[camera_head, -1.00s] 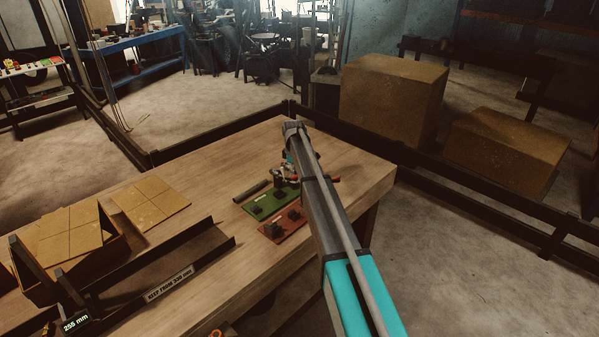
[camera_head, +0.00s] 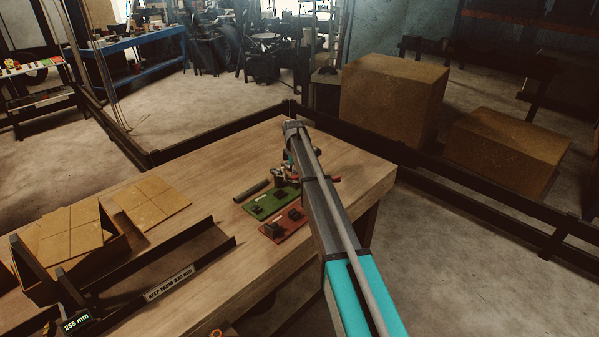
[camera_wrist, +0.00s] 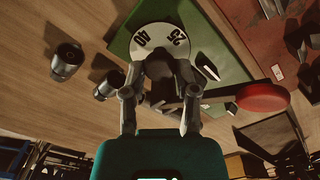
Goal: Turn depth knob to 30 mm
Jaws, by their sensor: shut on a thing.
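In the wrist view, a white round dial (camera_wrist: 160,40) with dark numbers, "40" and "25" readable, sits on a green plate (camera_wrist: 190,18). My gripper (camera_wrist: 161,72) reaches over the dial's near edge and is shut on the dark depth knob (camera_wrist: 160,88) at its middle. The fingers and knob cover the near part of the dial, so any other marks and the pointer are hidden. In the head view the green plate (camera_head: 262,205) shows on the bench, but my arm hides the dial and most of the gripper.
A red-ended lever (camera_wrist: 263,97) sticks out close to the right finger. Two dark cylinders (camera_wrist: 67,62) (camera_wrist: 110,84) stand left of it. A red plate (camera_head: 284,226) lies beside the green one. A display (camera_head: 76,323) reads 255 mm beside a long tray (camera_head: 215,243) on the bench.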

